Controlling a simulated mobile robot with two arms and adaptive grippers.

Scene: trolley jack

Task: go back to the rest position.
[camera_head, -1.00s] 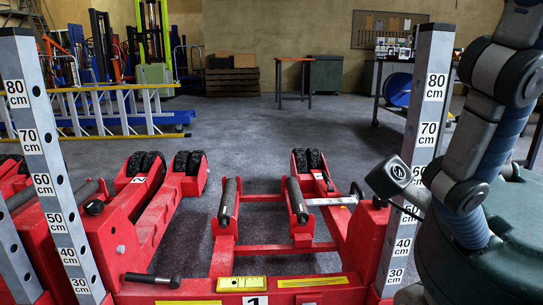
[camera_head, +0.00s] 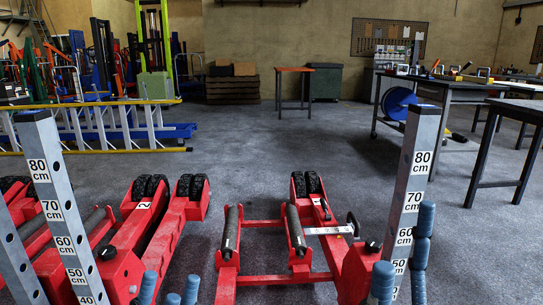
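Blue fingers of my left gripper (camera_head: 170,284) rise from the bottom edge, left of centre. Their tips stand apart with nothing between them; the palm is out of view. Blue fingers of my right gripper (camera_head: 403,238) rise at the lower right in front of the right measuring post (camera_head: 414,150). They are apart and appear empty; their lower parts are cut off. Behind the hands is a red jack frame (camera_head: 265,281) with black rollers. A second red frame (camera_head: 122,268) lies to its left.
A left measuring post (camera_head: 49,185) stands at the lower left. Workbenches (camera_head: 443,120) and a dark table (camera_head: 487,149) are at right. Ladders (camera_head: 110,125) lie at the back left. A small table (camera_head: 293,70) stands at the back wall. The floor (camera_head: 260,150) beyond the frames is clear.

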